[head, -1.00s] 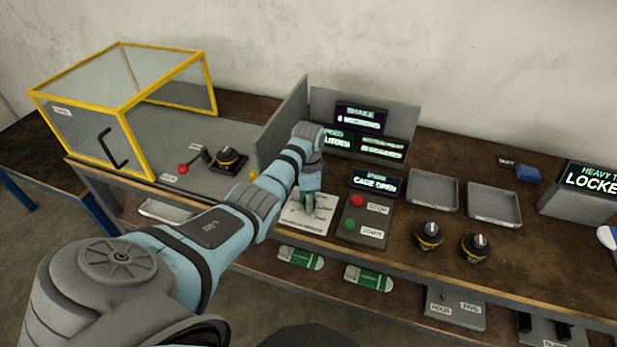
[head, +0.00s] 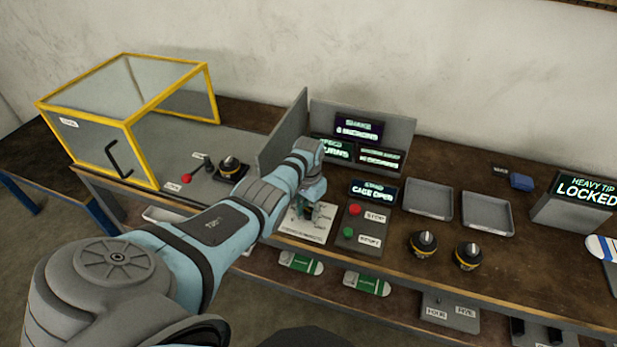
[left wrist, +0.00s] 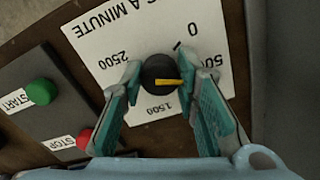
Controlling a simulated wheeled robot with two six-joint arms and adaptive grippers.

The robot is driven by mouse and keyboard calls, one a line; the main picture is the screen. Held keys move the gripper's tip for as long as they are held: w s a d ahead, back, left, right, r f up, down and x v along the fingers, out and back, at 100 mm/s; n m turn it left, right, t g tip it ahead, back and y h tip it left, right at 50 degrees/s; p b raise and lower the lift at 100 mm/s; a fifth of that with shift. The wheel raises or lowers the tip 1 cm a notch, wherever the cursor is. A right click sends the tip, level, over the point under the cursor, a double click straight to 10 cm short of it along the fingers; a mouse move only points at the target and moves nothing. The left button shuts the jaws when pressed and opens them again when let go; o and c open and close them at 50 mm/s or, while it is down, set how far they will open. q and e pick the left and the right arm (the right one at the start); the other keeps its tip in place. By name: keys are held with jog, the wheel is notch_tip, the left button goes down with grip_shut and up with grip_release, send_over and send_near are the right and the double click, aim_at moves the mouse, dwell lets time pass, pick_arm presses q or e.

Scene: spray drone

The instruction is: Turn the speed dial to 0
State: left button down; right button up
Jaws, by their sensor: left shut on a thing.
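The speed dial is a round black knob (left wrist: 159,72) with a yellow pointer, on a white card (left wrist: 108,75) printed with 0, 500, 1500 and 2500. In the left wrist view the pointer points right, toward the 500 mark, away from the 0. My left gripper (left wrist: 163,85) is shut on the knob, with a teal-padded finger on each side. In the head view my left gripper (head: 307,208) is down at the card (head: 290,232), and the knob is hidden there. My right gripper is not in view.
A panel with a red stop button (head: 355,209) and green start button (head: 348,232) stands just right of the card. Small displays (head: 358,129) stand behind. Two more black dials (head: 424,243) and grey trays (head: 428,198) lie further right. A yellow-framed cage (head: 128,118) is at left.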

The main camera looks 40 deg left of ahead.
pick_arm(q)
jog(key=n, duration=0.5)
jog(key=shift+d+n+p, duration=0.1)
jog(key=shift+n+p, duration=0.2)
jog(key=shift+p, duration=0.1)
jog(key=n, duration=0.5)
jog(key=shift+w+n, duration=0.1)
jog(key=shift+n, duration=0.2)
jog(key=c, duration=1.2)
grip_release()
jog(key=shift+c, duration=0.2)
jog(key=shift+r, duration=0.1)
